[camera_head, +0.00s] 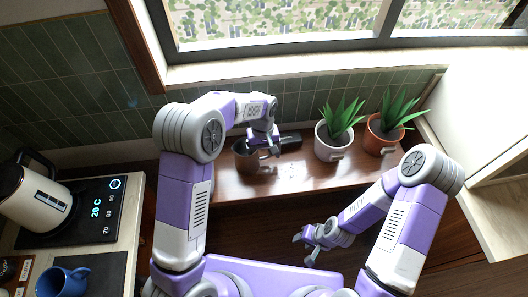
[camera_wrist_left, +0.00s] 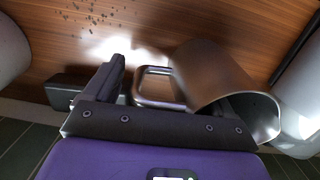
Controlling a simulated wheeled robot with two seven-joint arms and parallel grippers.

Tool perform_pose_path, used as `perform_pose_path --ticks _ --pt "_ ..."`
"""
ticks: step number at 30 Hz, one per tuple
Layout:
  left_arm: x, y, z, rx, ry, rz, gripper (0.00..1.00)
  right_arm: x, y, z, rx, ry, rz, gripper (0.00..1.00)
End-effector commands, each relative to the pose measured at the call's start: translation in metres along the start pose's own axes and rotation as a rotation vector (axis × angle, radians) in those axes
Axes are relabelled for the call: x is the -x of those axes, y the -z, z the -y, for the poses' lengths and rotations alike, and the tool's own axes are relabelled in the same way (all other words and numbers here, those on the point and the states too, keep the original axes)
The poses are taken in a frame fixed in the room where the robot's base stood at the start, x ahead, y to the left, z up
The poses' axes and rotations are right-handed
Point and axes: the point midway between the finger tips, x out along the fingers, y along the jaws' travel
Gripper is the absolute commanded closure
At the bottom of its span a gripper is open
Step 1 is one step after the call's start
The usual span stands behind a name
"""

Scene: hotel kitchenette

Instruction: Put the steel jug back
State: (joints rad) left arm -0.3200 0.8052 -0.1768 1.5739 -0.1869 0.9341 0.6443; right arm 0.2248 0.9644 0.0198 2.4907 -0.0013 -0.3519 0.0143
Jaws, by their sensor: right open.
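The steel jug (camera_head: 244,156) stands on the wooden sill shelf below the window, looking dark brown from reflections. In the left wrist view the jug (camera_wrist_left: 212,75) shows its curved body, with its loop handle (camera_wrist_left: 155,88) pointing left. My left gripper (camera_head: 265,145) is at the jug's right side, near the handle. In the wrist view one finger stands left of the handle, apart from it; the other is largely hidden by the jug. The jaws look open. My right gripper (camera_head: 308,241) is open and empty, low in front of the shelf.
Two potted plants, one in a pale pot (camera_head: 333,146) and one in a terracotta pot (camera_head: 380,137), stand right of the jug. A black object (camera_head: 291,142) lies behind my left gripper. A kettle (camera_head: 36,199) and blue mug (camera_head: 62,281) are on the left counter.

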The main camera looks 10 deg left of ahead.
Motion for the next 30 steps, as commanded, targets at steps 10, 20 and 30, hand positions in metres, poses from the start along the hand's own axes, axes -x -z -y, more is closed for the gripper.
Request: perform_pose_path --ticks 10,20,30 --pt "0.014 0.0 -0.001 0.0 -0.001 -0.002 0.15 0.003 0.0 0.001 0.0 0.0 0.0 0.57" --pt "0.084 0.0 -0.001 0.0 -0.003 -0.004 0.15 0.013 -0.001 0.005 0.0 0.0 0.0 0.57" --pt "0.122 0.0 0.0 0.0 -0.001 0.0 0.15 0.017 -0.001 0.006 0.0 0.0 0.0 0.57"
